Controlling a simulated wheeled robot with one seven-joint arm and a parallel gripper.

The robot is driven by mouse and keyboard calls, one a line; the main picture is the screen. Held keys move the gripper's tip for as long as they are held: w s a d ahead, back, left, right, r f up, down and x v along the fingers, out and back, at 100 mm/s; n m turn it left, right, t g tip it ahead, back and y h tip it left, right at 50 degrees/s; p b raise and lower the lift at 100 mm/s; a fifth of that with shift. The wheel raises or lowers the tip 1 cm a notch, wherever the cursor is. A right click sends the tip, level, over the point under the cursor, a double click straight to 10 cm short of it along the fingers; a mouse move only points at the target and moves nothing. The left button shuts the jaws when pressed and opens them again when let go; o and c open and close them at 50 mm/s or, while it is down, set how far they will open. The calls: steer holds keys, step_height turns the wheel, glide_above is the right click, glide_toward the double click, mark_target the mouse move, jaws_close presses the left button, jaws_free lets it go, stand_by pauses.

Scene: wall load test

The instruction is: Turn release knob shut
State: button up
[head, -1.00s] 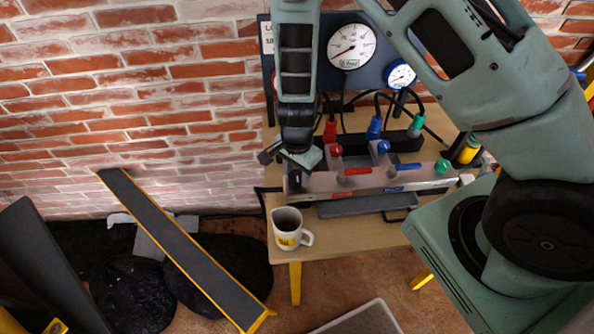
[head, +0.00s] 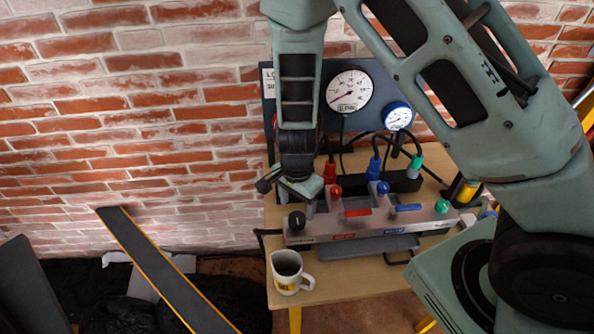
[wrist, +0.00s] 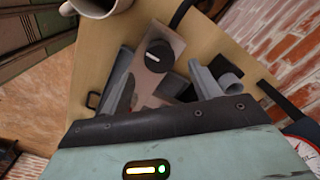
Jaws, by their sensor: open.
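The release knob (head: 296,220) is a round black knob with a white mark, on the left end of the grey valve block (head: 360,226). In the wrist view the knob (wrist: 158,55) lies ahead of my jaws, roughly between their line of reach, with its white mark running across it. My gripper (head: 306,205) is above and just behind the knob in the head view, tilted. In the wrist view my gripper (wrist: 158,78) has its two grey fingers spread wide with nothing held. I cannot tell the exact gap between fingertips and knob.
A white mug (head: 286,273) stands on the wooden table (head: 340,285) left of the block's front. Red, blue and green knobs and hose fittings crowd the block. A gauge panel (head: 270,100) stands behind it, against the brick wall (head: 130,120).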

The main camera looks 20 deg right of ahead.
mark_target(297, 218)
step_height(297, 218, up, 13)
steer(key=p, duration=0.1)
stand_by(0.6)
steer(key=s+a+r+n+b, duration=0.1)
steer(key=s+a+r+n, duration=0.2)
steer(key=s+n, duration=0.7)
steer(key=s+a+r+n+b, duration=0.2)
steer(key=s+a+r+n, duration=0.1)
steer(key=s+n, duration=0.7)
steer(key=shift+s+r+n+y, duration=0.15)
steer(key=shift+r+n+y, duration=0.15)
steer(key=shift+r, duration=0.25)
steer(key=shift+a, duration=0.1)
